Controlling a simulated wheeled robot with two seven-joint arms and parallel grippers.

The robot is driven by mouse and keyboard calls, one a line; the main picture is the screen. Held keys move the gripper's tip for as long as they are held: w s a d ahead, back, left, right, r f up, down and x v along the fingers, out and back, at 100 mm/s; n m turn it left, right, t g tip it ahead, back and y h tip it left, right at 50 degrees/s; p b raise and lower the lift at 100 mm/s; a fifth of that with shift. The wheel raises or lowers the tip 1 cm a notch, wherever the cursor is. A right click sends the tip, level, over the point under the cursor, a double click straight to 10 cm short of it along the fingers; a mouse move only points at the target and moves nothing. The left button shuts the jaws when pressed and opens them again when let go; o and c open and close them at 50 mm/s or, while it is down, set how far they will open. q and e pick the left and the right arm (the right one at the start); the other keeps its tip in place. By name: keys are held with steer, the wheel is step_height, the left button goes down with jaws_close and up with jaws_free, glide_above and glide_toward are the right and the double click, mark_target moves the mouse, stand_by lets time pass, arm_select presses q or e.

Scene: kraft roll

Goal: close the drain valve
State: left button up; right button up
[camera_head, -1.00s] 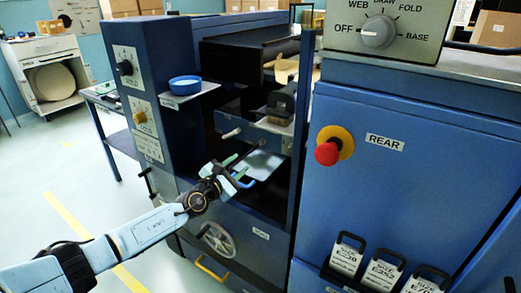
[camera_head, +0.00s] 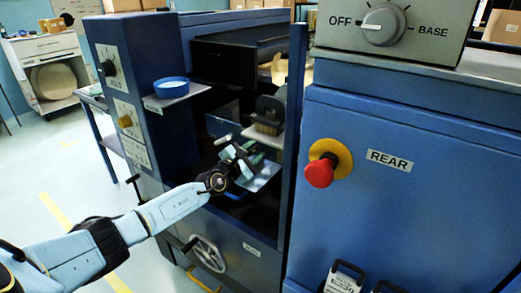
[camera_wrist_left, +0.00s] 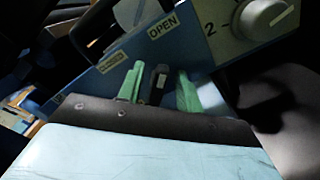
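My left gripper (camera_head: 242,150) reaches into the open bay of the blue machine (camera_head: 222,60), its green fingers pointing inward. In the left wrist view its two fingers (camera_wrist_left: 160,90) stand apart, with a dark upright lever (camera_wrist_left: 155,82) between them. There is a gap at the right finger; contact at the left finger cannot be told. Behind the lever is a blue panel with an OPEN label (camera_wrist_left: 163,28) and a yellowish label (camera_wrist_left: 112,62) too blurred to read. The lever may be the drain valve's handle; no name for it is readable. My right gripper is in neither view.
A dial marked 2 (camera_wrist_left: 262,18) sits right of the panel in the wrist view. A blue dish (camera_head: 171,87) rests on a side shelf. A handwheel (camera_head: 207,253) is below the bay. A red button (camera_head: 320,172) is on the right cabinet.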

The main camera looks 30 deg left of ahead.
arm_select(q)
jaws_close()
stand_by(0.3)
